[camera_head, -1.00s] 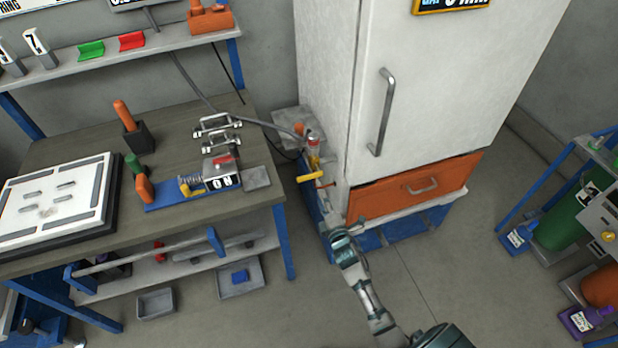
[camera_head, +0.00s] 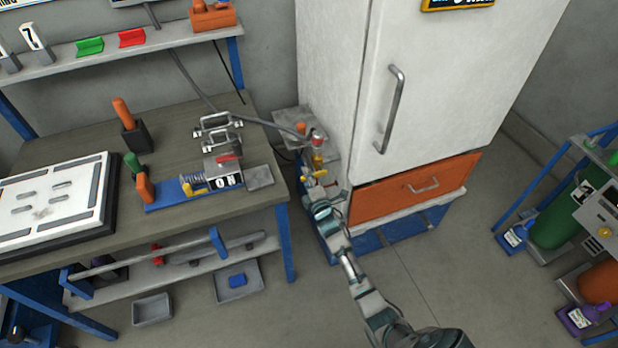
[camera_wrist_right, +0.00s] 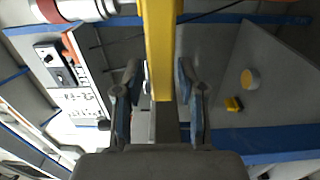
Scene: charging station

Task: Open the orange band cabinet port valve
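The port valve stands at the left side of the white cabinet (camera_head: 335,80), with a red-topped fitting (camera_head: 317,138) and yellow parts (camera_head: 318,160) below it. In the right wrist view, a yellow lever (camera_wrist_right: 160,45) runs down from the top edge between my fingers. A white pipe (camera_wrist_right: 88,9) with an orange band (camera_wrist_right: 47,10) crosses the upper left there. My right gripper (camera_wrist_right: 160,105) is open, one finger on each side of the lever, with gaps showing. In the head view my right gripper (camera_head: 320,190) is at the valve and partly hides it. My left gripper is not in view.
A workbench (camera_head: 75,150) with a blue fixture (camera_head: 165,200) stands left of the valve. The cabinet's orange drawer (camera_head: 385,202) is close right of my arm. A cylinder rack (camera_head: 535,185) stands at the far right. The floor between is clear.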

